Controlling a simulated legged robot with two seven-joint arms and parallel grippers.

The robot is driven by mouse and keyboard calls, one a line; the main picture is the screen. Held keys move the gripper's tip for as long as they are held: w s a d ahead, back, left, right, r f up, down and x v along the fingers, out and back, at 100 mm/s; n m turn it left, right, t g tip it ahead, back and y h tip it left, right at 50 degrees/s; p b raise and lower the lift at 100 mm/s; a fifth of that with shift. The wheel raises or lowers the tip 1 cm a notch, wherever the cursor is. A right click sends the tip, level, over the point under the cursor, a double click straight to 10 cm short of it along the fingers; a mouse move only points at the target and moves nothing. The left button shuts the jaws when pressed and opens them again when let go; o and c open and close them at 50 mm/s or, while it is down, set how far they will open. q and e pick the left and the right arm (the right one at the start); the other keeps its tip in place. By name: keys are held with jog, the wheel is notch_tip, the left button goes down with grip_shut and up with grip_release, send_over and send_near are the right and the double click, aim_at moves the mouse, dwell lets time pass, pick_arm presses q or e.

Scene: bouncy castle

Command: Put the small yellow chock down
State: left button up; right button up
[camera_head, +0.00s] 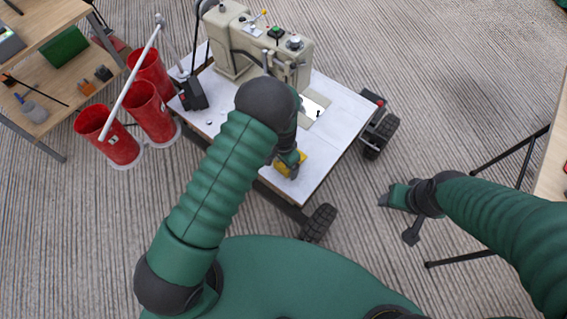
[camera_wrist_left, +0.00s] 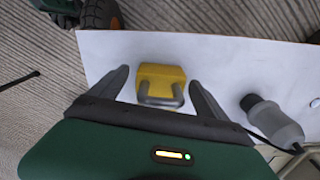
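The small yellow chock (camera_wrist_left: 160,76) with a grey handle rests on the white top of the sewing machine's table (camera_wrist_left: 225,58). In the left wrist view it lies between the spread fingers of my left gripper (camera_wrist_left: 160,98), with gaps on both sides. In the head view the chock (camera_head: 281,168) shows near the table's front edge, partly hidden by my left gripper (camera_head: 293,170). My right gripper (camera_head: 398,208) hangs over the floor right of the table; its finger opening is unclear.
A beige sewing machine (camera_head: 262,50) stands at the table's back. A dark-tipped grey object (camera_wrist_left: 275,120) lies close to my left gripper. Red buckets (camera_head: 108,140) stand at left. A black wheel (camera_head: 318,223) sits below the front edge. Carpet is clear at upper right.

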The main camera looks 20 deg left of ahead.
pick_arm(q)
notch_tip(320, 180, up, 12)
jog(key=p, duration=0.4)
jog(key=shift+r, duration=0.1)
jog(key=s+a+r+n+t, duration=0.1)
jog(key=s+a+r+n, duration=0.2)
jog(key=s+r, duration=0.4)
jog(key=s+a+r+n+t, duration=0.1)
jog(key=s+a+r+n, duration=0.2)
jog(key=s+r, duration=0.3)
notch_tip(320, 180, up, 2)
jog(key=shift+s+a+n+t, duration=0.3)
jog(key=shift+s+a, duration=0.1)
